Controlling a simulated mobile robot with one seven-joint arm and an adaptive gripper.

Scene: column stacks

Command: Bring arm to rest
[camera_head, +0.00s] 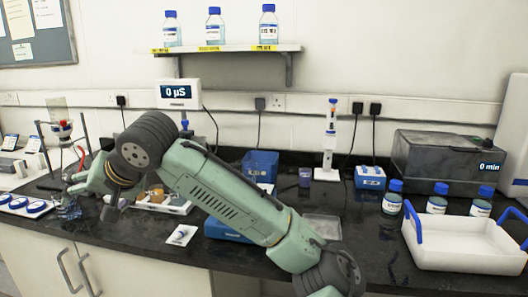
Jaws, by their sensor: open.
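My arm (225,195) reaches from the bottom right up to a raised dark joint (148,142), then bends down to the left. The arm hides part of the bench's middle, including part of a blue box (222,230).
A white tray with blue handles (465,255) stands at right, near several blue-capped jars (392,200) and a grey machine (440,155). Bottles (213,28) stand on a shelf above.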

